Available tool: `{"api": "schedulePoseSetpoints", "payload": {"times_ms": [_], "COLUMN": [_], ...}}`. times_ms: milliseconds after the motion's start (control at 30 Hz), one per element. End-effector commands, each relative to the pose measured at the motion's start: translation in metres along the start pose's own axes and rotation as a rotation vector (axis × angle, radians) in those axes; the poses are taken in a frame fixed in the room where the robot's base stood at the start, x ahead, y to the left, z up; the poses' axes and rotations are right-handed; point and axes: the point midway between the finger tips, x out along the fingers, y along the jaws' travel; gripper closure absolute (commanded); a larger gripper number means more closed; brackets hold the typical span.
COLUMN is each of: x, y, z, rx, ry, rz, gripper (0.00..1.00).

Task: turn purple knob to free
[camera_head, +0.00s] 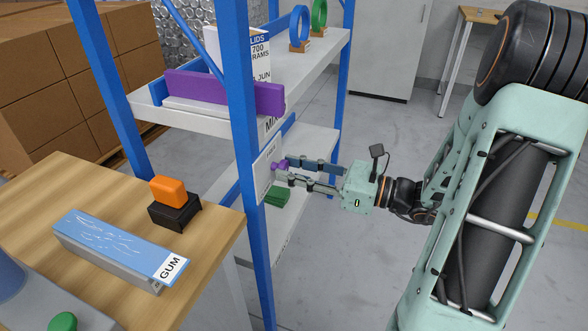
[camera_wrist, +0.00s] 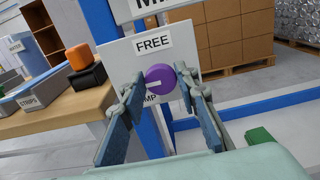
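The purple knob (camera_wrist: 160,79) sits on a white panel (camera_wrist: 122,63) below a FREE label (camera_wrist: 152,44). A second label below it is partly hidden and shows "MP". The knob's white mark points left and slightly down, not up at FREE. My gripper (camera_wrist: 161,82) has its two fingers spread, one on each side of the knob. Whether either fingertip touches it I cannot tell. In the head view the knob (camera_head: 279,165) is at the tips of my gripper (camera_head: 285,170), which reaches in from the right.
The panel is beside a blue rack post (camera_head: 250,150). A shelf (camera_head: 318,55) is above my gripper, and a green block (camera_head: 278,197) lies below it. A wooden table (camera_head: 215,235) with an orange-topped black block (camera_head: 172,205) is at left. Open floor lies right.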

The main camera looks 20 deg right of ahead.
Motion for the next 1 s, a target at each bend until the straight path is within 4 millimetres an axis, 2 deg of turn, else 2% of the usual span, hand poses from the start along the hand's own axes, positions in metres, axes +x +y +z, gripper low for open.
{"api": "schedulePoseSetpoints", "payload": {"times_ms": [33, 100, 467, 667, 1000], "x": [0.0000, 0.0000, 0.0000, 0.0004, -0.0001], "y": [0.0003, 0.0004, 0.0003, 0.0003, -0.0009], "z": [-0.0002, -0.0002, 0.0038, 0.0070, 0.0070], "rx": [0.000, 0.001, 0.065, 0.192, 0.503], "ry": [0.000, 0.000, 0.000, 0.001, 0.002], "rz": [0.001, 0.001, 0.002, 0.003, 0.002], "gripper": [0.88, 0.96, 0.96, 0.96, 0.96]}}
